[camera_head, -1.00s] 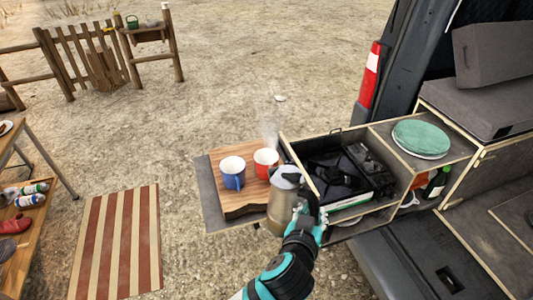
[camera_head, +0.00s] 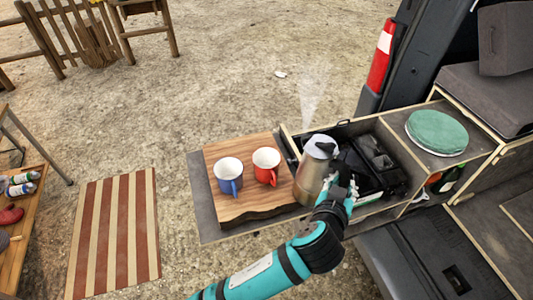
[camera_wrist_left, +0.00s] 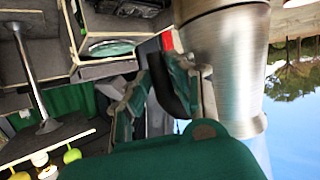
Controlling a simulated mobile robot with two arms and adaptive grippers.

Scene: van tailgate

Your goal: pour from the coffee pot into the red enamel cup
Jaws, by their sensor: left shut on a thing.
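The steel coffee pot (camera_head: 314,168) with a dark lid knob is upright at the right end of the wooden board. My left gripper (camera_head: 338,193) is shut on its dark handle; the pot also fills much of the left wrist view (camera_wrist_left: 230,70). Steam rises above the pot. I cannot tell whether its base touches the surface below. The red enamel cup (camera_head: 266,164) stands upright on the board, left of the pot and apart from it. Its inside looks pale. My right gripper is not in view.
A blue cup (camera_head: 229,173) stands on the wooden board (camera_head: 238,211) left of the red one. A black stove box (camera_head: 372,165) sits in the drawer behind the pot. A green round lid (camera_head: 437,132) lies farther right. A striped mat (camera_head: 113,235) is on the ground.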

